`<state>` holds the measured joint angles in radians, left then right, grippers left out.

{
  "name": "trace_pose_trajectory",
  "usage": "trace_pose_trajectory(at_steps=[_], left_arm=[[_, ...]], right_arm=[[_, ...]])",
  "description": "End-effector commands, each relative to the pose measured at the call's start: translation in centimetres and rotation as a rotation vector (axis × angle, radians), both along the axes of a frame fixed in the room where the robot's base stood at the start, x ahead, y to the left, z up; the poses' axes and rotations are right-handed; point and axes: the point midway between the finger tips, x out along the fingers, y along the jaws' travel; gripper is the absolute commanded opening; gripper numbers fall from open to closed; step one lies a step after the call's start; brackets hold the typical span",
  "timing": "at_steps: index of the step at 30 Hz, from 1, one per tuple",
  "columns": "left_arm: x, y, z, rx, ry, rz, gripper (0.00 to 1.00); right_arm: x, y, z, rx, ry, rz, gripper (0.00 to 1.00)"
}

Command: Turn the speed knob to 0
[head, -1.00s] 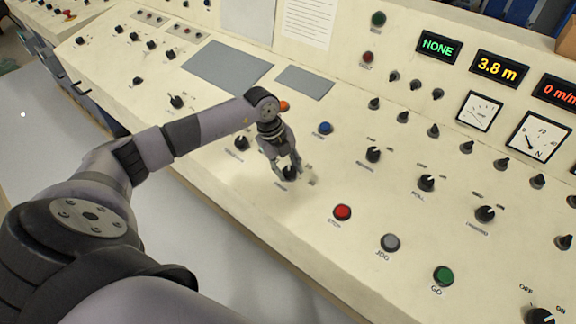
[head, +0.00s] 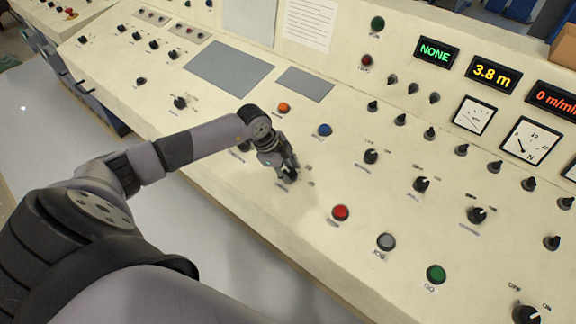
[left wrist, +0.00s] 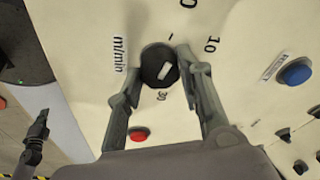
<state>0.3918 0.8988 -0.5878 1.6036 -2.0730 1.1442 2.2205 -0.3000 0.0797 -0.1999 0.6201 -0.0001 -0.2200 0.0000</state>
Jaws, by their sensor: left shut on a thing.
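The speed knob (left wrist: 154,61) is round and black with a white pointer mark, in the left wrist view. Around it are the print "m/min" and the numbers 10 and 30, with a 0 cut off at the top edge. The mark points between the 10 and the 30 sides; its exact reading is unclear. My left gripper (left wrist: 160,75) is shut on the knob, one finger on each side. In the head view my left gripper (head: 289,175) covers most of the knob. A dark shape that looks like my right gripper (left wrist: 40,125) shows small at the left wrist view's left; its jaws are unclear.
A red button (head: 340,213), a blue button (head: 325,130) and an orange button (head: 284,108) stand around the knob. A grey button (head: 386,241) and a green button (head: 436,274) are further right. A red display (head: 556,98) reads 0 m/min.

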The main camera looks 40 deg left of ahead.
Motion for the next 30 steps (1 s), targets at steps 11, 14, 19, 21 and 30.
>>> trace_pose_trajectory(at_steps=[11,14,19,21,30], left_arm=[[0.07,0.05,0.06,-0.006,-0.002,0.029,0.06],[0.07,0.05,0.06,-0.006,-0.001,0.028,0.06],[0.07,0.04,0.07,-0.007,-0.001,0.028,0.39],[0.06,0.04,0.06,-0.006,-0.001,0.028,0.44],[0.01,0.02,0.01,-0.006,0.0,0.026,0.54]], right_arm=[[0.01,-0.02,0.19,0.0,0.0,0.0,0.0],[0.01,-0.02,0.19,0.0,0.0,0.0,0.0],[0.01,-0.02,0.19,0.0,0.0,0.0,0.0],[0.01,-0.02,0.19,0.0,0.0,0.0,0.0],[0.01,-0.03,0.18,0.0,0.0,0.0,0.0]])
